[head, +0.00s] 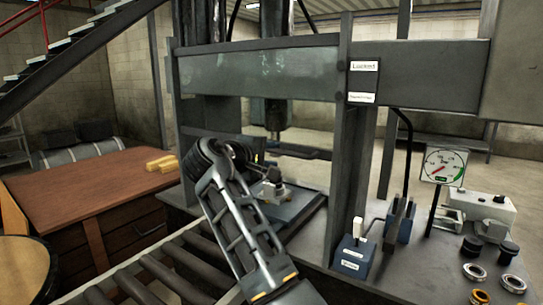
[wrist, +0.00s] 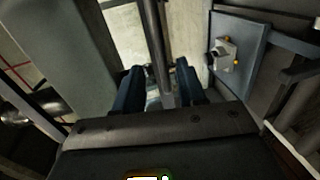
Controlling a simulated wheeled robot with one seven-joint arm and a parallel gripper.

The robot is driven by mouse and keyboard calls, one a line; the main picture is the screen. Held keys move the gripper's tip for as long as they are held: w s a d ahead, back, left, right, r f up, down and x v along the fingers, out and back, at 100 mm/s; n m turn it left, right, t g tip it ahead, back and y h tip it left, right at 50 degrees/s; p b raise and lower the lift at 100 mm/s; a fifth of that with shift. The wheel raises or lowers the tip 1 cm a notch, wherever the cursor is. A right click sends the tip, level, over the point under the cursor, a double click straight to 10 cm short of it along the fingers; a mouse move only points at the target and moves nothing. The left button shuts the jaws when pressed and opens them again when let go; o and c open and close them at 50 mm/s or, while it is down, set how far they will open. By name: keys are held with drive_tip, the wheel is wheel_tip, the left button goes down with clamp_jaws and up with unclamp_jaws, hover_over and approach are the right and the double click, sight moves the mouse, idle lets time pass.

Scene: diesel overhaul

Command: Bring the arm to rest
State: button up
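My arm (head: 240,225) reaches up from the bottom of the head view toward the press frame (head: 270,72), its wrist near the opening. My gripper is mostly hidden behind the wrist there. In the wrist view my gripper (wrist: 160,88) has its two dark fingers apart. A grey post (wrist: 156,45) shows between and beyond them, with gaps on both sides. I see nothing held. A small grey fixture (wrist: 225,54) on a plate is at the upper right of the wrist view.
A roller conveyor (head: 165,272) runs below my arm. A wooden bench (head: 95,190) with yellow blocks (head: 162,163) stands left.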

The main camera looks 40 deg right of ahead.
drive_tip(key=shift+f, duration=0.1)
drive_tip(key=s+a+f+n+t+y, duration=0.1)
drive_tip(key=s+a+f+y, duration=0.15)
drive_tip(key=f, duration=0.45)
drive_tip(key=s+a+f+n+t+y, duration=0.1)
drive_tip(key=s+f+t, duration=0.15)
drive_tip(key=f, duration=0.55)
drive_tip(key=s+a+f+n+t+y, duration=0.1)
drive_tip(key=s+a+f, duration=0.15)
drive_tip(key=f, duration=0.45)
drive_tip(key=s+a+f+t+y, duration=0.1)
drive_tip(key=s+a+f+y, duration=0.2)
drive_tip(key=s+f, duration=0.3)
drive_tip(key=s+a+f+t+y, duration=0.1)
drive_tip(key=s+a+f+y, duration=0.15)
drive_tip(key=s+f, duration=0.4)
drive_tip(key=s+a+r+m+t+y, duration=0.1)
drive_tip(key=s+a+y, duration=0.15)
drive_tip(key=s, duration=0.85)
drive_tip(key=s+a+r+m+t+y, duration=0.15)
drive_tip(key=s+a, duration=0.25)
drive_tip(key=s, duration=0.6)
drive_tip(key=s+r+m, duration=0.4)
drive_tip(key=s+r, duration=0.8)
drive_tip(key=s, duration=0.1)
drive_tip(key=shift+s+a+y, duration=0.25)
drive_tip(key=shift+s+y, duration=0.05)
drive_tip(key=shift+s, duration=0.05)
